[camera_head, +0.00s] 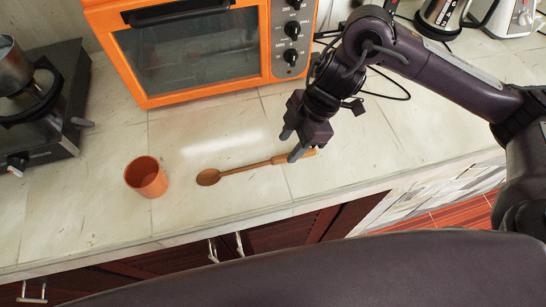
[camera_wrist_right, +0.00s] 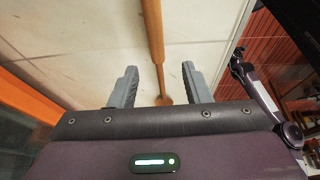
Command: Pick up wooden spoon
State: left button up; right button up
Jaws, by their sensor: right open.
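A brown wooden spoon (camera_head: 248,168) lies flat on the stone counter, its bowl to the left and its handle to the right. My right gripper (camera_head: 289,147) is over the handle end in the head view and partly covers it. In the right wrist view, the spoon (camera_wrist_right: 155,40) runs between the two grey fingers of the right gripper (camera_wrist_right: 160,85), which are apart with nothing held. The spoon appears to be below the fingers, resting on the counter; the exact gap cannot be told. My left gripper is not in view.
An orange cup (camera_head: 146,177) stands left of the spoon. An orange toaster oven (camera_head: 200,45) is behind it, and a stove with a pot (camera_head: 12,68) is at far left. Dark cables lie behind the right gripper. The counter's front edge (camera_head: 200,230) is close in front.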

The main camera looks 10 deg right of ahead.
aim_at(281, 157)
jog(key=x, duration=0.4)
jog(key=shift+w+d, duration=0.2)
jog(key=shift+d, duration=0.05)
jog(key=shift+a+f, duration=0.15)
jog(key=shift+f, duration=0.35)
jog(key=shift+c, duration=0.7)
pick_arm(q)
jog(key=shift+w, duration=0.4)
pick_arm(e)
grip_shut()
